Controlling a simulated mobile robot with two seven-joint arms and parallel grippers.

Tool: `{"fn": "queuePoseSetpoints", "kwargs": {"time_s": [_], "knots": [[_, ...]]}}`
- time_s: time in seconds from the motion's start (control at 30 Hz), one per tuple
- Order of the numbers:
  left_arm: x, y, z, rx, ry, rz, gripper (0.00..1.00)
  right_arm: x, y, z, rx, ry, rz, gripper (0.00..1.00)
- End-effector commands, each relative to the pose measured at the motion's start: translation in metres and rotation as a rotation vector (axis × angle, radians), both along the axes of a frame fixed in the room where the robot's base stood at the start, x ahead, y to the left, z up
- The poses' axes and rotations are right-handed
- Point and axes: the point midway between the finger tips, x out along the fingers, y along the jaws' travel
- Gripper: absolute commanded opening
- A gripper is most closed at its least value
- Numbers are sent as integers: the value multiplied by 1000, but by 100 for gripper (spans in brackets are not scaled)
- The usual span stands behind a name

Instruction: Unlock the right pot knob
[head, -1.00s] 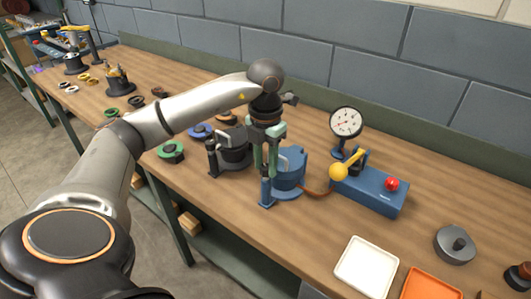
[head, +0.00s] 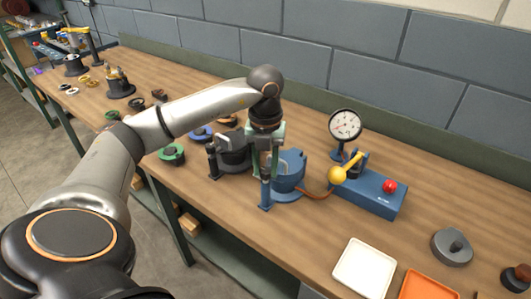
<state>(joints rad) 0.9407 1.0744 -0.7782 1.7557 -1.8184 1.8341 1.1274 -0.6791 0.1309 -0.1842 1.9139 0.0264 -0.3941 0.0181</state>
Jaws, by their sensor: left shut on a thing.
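The right pot (head: 290,175) is blue and stands on a blue base near the middle of the bench. A blue upright post (head: 265,193) stands at its front left side. My left gripper (head: 266,174) points down with pale green fingers at the top of this post. It is shut on the knob there, which the fingers mostly hide. The left pot (head: 234,160) is black, with its own dark post (head: 212,162), just left of the gripper. My right gripper is out of view.
A brown hose runs from the right pot toward a blue box (head: 370,193) with a yellow ball lever (head: 337,175) and red button. A dial gauge (head: 345,125) stands behind. A white tray (head: 364,267) lies at the front. Green rings lie left.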

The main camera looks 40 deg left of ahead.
Motion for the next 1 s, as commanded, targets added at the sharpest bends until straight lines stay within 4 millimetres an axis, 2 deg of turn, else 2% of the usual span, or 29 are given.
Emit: {"fn": "queuePoseSetpoints", "kwargs": {"time_s": [0.33, 0.37, 0.6, 0.87, 1.0], "knots": [[1, 1, 1, 1, -4, 6, 0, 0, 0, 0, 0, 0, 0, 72], [1, 1, 1, 1, -4, 6, 39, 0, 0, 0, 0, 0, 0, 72], [0, 0, 0, 0, -2, 4, 66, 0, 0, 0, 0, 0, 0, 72], [0, 0, 1, 0, -1, 3, 67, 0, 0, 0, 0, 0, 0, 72], [1, 0, 11, -2, -5, 3, 67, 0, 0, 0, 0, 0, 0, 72]]}}
